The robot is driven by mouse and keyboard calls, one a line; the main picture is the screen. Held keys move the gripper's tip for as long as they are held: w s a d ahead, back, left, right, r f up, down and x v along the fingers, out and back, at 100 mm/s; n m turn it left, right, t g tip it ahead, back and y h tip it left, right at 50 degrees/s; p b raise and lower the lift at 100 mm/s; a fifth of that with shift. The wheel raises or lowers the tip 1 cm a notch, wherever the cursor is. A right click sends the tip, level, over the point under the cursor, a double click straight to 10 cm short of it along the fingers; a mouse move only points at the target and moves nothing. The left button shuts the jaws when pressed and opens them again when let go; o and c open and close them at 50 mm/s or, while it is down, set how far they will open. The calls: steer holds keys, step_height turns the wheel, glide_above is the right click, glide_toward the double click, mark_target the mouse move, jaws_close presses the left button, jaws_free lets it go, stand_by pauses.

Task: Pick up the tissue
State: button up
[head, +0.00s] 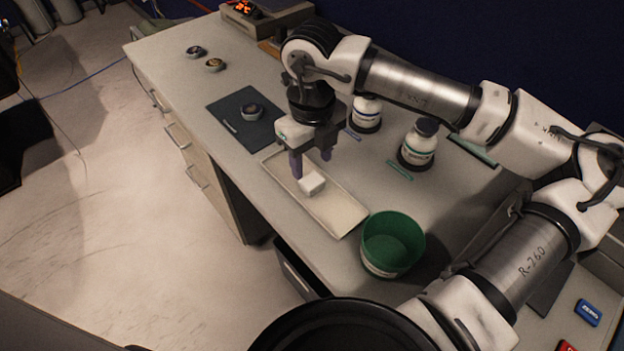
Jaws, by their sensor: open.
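A small white block-like item (312,184), which looks like the folded tissue, lies on a shallow cream tray (335,212) on the bench. My gripper (311,170) points down over the tray, open, with its dark purple fingertips just behind and beside the white item. One finger is at its left and the other at its upper right. I cannot tell whether either finger touches it. Nothing is held.
A green tub (392,243) stands at the tray's near right corner. Two white bottles with dark caps (419,145) (366,112) stand behind the tray. A dark mat (240,128) with a small round dish (252,111) lies to the left. Two more small dishes (214,65) sit farther back.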

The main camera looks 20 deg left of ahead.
mark_target(312, 180)
steer(key=shift+f+p, duration=1.15)
steer(key=shift+f, duration=1.45)
steer(key=c, duration=0.7)
